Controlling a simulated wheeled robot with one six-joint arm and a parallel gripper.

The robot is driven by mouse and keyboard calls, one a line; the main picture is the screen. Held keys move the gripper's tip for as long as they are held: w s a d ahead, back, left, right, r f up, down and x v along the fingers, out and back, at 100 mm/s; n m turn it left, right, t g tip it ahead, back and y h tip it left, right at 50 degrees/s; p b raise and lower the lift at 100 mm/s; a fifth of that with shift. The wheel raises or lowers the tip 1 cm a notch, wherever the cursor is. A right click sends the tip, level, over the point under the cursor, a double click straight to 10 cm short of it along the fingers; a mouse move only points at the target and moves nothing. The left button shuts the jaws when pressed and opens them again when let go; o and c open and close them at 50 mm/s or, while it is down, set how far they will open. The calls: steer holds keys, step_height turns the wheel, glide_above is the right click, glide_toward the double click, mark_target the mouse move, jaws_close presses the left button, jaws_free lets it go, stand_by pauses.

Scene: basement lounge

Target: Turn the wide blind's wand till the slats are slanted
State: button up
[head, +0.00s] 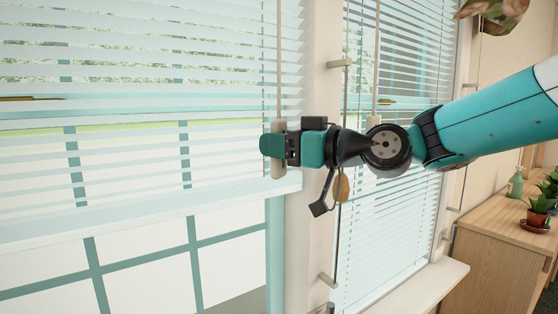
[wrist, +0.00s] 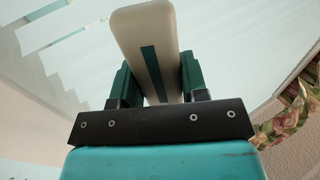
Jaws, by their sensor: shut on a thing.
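The wide blind (head: 130,130) hangs over the left window in the head view. Its pale slats show gaps with the outside visible between them, most clearly near the top; their exact tilt is hard to tell. Its wand (head: 279,60) hangs down at the blind's right side and ends in a thick cream handle (head: 278,170). My gripper (head: 274,146) is shut on this handle, coming from the right. In the wrist view, the handle (wrist: 143,35), with a dark teal stripe, stands between the two green fingers of my gripper (wrist: 157,80).
A narrower blind (head: 390,190) with its own wand (head: 377,60) hangs on the right window, behind my arm. A wall post (head: 318,60) stands between the windows. A wooden cabinet (head: 500,225) with a potted plant (head: 538,212) and green bottle (head: 516,183) is at the right.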

steer(key=shift+n+g+y+b, duration=0.4)
steer(key=shift+n+g+b, duration=0.15)
steer(key=shift+g, duration=0.25)
steer(key=o, duration=0.9)
steer(key=shift+r, duration=0.1)
steer(key=m+t+p, duration=0.1)
steer(key=p, duration=0.1)
steer(key=m+t+h+p, duration=0.1)
steer(key=p, duration=0.1)
steer(key=shift+s+a+r+t, duration=0.1)
steer(key=shift+r+t, duration=0.25)
steer(key=shift+t, duration=0.05)
steer(key=m+t+h+p, duration=0.2)
steer(key=p, duration=0.4)
steer(key=shift+t, duration=0.3)
steer(key=shift+m+t+h+p, duration=0.3)
steer(key=shift+h+p, duration=0.1)
steer(key=shift+p, duration=0.35)
steer(key=m+t+h+p, duration=0.1)
steer(key=p, duration=0.6)
